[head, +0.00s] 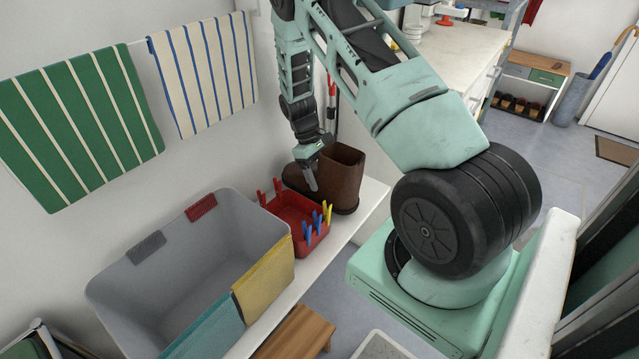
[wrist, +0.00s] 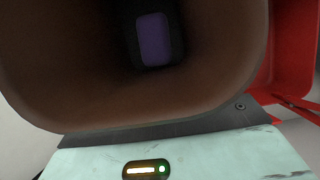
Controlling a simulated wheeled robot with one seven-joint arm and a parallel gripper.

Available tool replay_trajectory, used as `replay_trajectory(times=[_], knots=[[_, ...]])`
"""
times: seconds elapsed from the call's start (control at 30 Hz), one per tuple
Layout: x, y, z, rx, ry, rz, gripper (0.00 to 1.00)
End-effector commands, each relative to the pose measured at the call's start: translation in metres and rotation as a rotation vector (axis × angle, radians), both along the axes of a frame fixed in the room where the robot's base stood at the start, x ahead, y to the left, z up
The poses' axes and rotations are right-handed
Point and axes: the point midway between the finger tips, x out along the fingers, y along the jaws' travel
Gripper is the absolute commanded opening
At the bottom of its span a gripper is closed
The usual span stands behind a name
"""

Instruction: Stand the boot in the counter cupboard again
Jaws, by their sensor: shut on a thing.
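The brown boot (head: 340,178) stands upright on a white ledge (head: 374,196) along the wall, its open top facing up and its toe pointing left. My gripper (head: 311,180) is at the boot, shut on it. In the wrist view the boot's wide opening (wrist: 60,95) fills most of the picture, with a purple patch deep inside; the fingertips are hidden there. A white-topped counter (head: 455,55) stands at the back, beyond my arm. I cannot make out an open cupboard in it.
A red basket (head: 285,211) with coloured pegs sits close to the boot, also at the right of the wrist view (wrist: 292,50). A grey laundry bin (head: 150,260) with cloths over its rim is further left. A shoe cabinet (head: 538,78) stands back right.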

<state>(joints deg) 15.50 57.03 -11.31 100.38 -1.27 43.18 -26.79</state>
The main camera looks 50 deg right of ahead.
Motion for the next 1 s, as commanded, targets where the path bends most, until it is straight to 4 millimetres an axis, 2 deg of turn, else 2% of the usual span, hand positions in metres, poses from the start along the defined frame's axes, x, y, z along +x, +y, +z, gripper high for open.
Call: replay_trajectory(times=[0.2,0.57,0.6,0.67,0.7,1.0], knots=[[0.000,0.000,-0.029,0.001,0.001,0.000,0.37],[0.000,0.000,-0.033,0.000,0.001,0.000,0.37],[0.000,0.000,-0.034,0.001,0.001,0.000,0.76],[0.000,0.000,-0.033,0.001,0.001,0.000,0.93],[0.000,0.000,-0.033,0.001,0.001,0.000,0.95],[0.000,0.000,-0.030,0.000,0.000,0.000,0.95]])
